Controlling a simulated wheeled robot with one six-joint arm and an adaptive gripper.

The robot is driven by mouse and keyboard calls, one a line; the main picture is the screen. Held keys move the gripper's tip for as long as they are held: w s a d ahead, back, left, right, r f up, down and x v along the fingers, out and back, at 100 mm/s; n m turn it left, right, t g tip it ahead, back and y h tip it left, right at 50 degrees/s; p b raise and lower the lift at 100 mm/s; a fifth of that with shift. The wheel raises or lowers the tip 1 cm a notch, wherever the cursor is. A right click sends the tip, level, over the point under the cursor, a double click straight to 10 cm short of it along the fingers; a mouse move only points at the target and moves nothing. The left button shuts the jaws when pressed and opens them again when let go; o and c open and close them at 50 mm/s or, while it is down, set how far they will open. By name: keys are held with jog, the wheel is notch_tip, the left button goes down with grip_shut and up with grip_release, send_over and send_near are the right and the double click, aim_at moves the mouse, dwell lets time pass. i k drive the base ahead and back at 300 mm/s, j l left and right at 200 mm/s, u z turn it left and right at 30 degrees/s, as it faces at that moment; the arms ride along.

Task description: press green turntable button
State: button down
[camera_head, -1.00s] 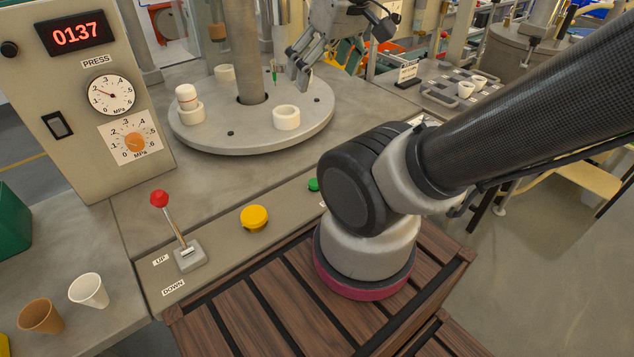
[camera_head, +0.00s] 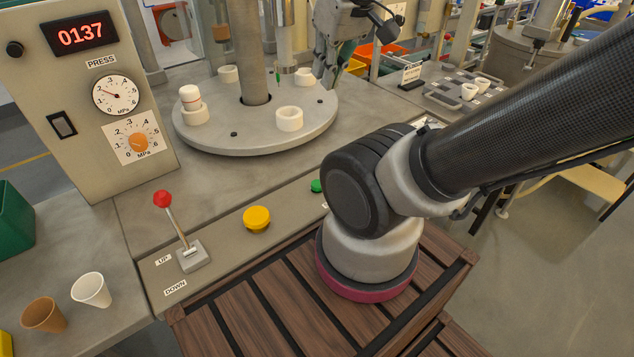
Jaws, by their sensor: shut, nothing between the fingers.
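The green button (camera_head: 317,186) sits on the front panel strip, right of the yellow button (camera_head: 257,218). Its right part is hidden behind my arm's dark joint. The round grey turntable (camera_head: 262,140) stands behind the strip and carries several white ring-shaped holders, one with a white piece in it at the left. My gripper (camera_head: 325,80) is at the turntable's far right edge, well behind the green button, pointing down. Its fingers look close together and hold nothing that I can see.
A red-knobbed lever (camera_head: 163,199) stands left of the yellow button. The press box (camera_head: 100,90) with its display and gauges is at the left. Two cups (camera_head: 91,289) stand at the front left. My arm covers the right side of the panel strip.

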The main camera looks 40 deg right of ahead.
aim_at(316, 185)
jog(key=k+j+u, duration=0.45)
jog(key=k+j, duration=0.4)
jog(key=k, duration=0.05)
